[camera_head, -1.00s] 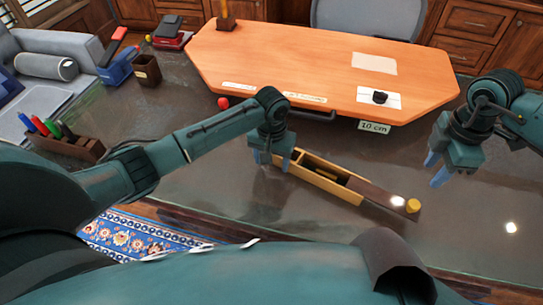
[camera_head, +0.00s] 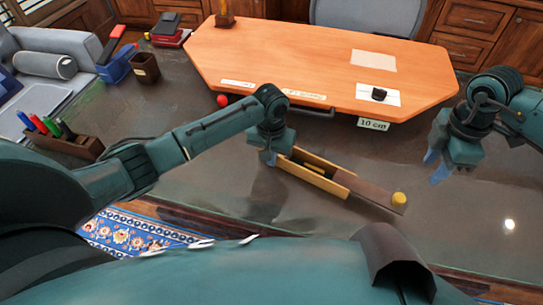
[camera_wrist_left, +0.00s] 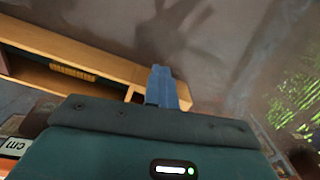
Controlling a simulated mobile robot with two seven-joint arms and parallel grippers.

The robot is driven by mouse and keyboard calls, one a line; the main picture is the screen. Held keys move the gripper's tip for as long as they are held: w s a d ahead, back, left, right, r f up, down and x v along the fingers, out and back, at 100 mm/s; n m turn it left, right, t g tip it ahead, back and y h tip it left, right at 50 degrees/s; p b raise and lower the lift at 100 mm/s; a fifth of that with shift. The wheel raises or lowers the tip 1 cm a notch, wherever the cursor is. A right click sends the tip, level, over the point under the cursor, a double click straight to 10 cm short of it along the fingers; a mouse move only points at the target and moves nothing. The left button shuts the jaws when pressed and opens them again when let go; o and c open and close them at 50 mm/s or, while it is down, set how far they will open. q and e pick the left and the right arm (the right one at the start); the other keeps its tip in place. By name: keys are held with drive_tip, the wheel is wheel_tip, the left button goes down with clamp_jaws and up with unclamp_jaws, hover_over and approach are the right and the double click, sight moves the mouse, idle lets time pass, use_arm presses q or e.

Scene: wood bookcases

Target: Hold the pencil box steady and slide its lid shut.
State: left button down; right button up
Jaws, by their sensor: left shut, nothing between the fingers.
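The pencil box (camera_head: 326,183) is a long, narrow light-wood box lying at a slant on the dark desk. Its brown lid (camera_head: 371,194) sticks out past the right end, with a yellow knob (camera_head: 399,199) at its outer end. Part of the inside shows open. My left gripper (camera_head: 269,158) is shut and empty at the box's left end and hides part of it. In the left wrist view its blue fingers (camera_wrist_left: 162,88) are together beside the box wall (camera_wrist_left: 85,59); I cannot tell whether they touch. My right gripper (camera_head: 434,166) is open and empty, above and right of the knob.
A pen holder (camera_head: 70,143) and a brown cup (camera_head: 145,69) stand at left. The desk right of the knob is clear.

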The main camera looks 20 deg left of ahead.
use_arm(q)
drive_tip(key=c, duration=2.2)
unclamp_jaws()
drive_tip(key=shift+s+a+f, duration=0.15)
drive_tip(key=shift+a+f, duration=0.1)
drive_tip(key=shift+f, duration=0.05)
drive_tip(key=c, duration=1.7)
unclamp_jaws()
drive_tip(key=shift+d, duration=0.15)
wheel_tip(320, 180, up, 14)
drive_tip(key=shift+f, duration=0.15)
